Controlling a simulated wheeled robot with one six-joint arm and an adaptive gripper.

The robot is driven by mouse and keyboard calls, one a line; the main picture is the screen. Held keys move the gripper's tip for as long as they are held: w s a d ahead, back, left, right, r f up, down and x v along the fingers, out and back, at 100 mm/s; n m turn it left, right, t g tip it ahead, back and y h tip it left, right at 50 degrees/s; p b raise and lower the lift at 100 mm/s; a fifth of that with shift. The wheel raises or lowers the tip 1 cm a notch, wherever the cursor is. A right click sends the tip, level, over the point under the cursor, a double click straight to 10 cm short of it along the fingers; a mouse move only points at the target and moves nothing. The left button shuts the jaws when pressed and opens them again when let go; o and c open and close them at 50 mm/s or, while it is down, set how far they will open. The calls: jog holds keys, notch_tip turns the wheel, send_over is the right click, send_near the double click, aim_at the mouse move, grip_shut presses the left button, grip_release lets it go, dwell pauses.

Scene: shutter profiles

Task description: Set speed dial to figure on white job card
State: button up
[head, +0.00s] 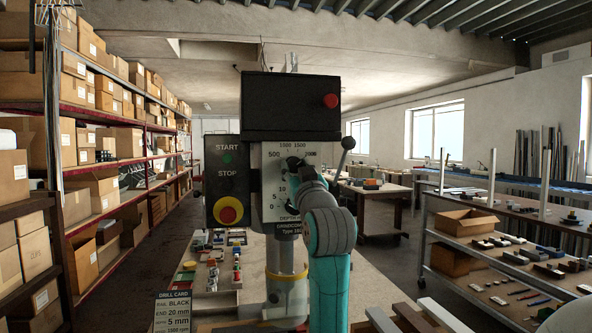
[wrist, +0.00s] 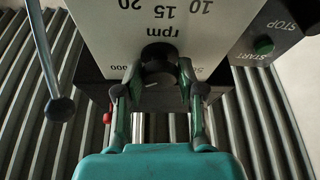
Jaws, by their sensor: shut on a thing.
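The speed dial (wrist: 158,60) is a black round knob on the pale front plate of the drill, under the rpm lettering, in the wrist view, which shows the plate upside down. My gripper (wrist: 158,76) has one finger on each side of the knob and is shut on it. A short pale mark shows on the knob's near face; the value it points to cannot be read. In the head view my gripper (head: 296,170) covers most of the dial and part of its 500 to 2000 scale.
The drill head (head: 290,108) has a red button on its right. A START/STOP panel (head: 227,180) with a red-and-yellow stop button is on its left. A ball-ended lever (head: 347,144) stands close right of my gripper. Small parts lie on the bench below.

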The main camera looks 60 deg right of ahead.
jog(key=n+t+y, duration=0.1)
jog(key=n+y, duration=0.1)
jog(key=n, duration=0.2)
jog(key=n+t+y, duration=0.1)
jog(key=n+y, duration=0.1)
jog(key=n, duration=0.3)
jog(key=shift+s+d, duration=0.1)
jog(key=shift+n, duration=0.3)
jog(key=o, duration=1.1)
jog(key=v, duration=1.2)
jog(key=shift+d, duration=0.1)
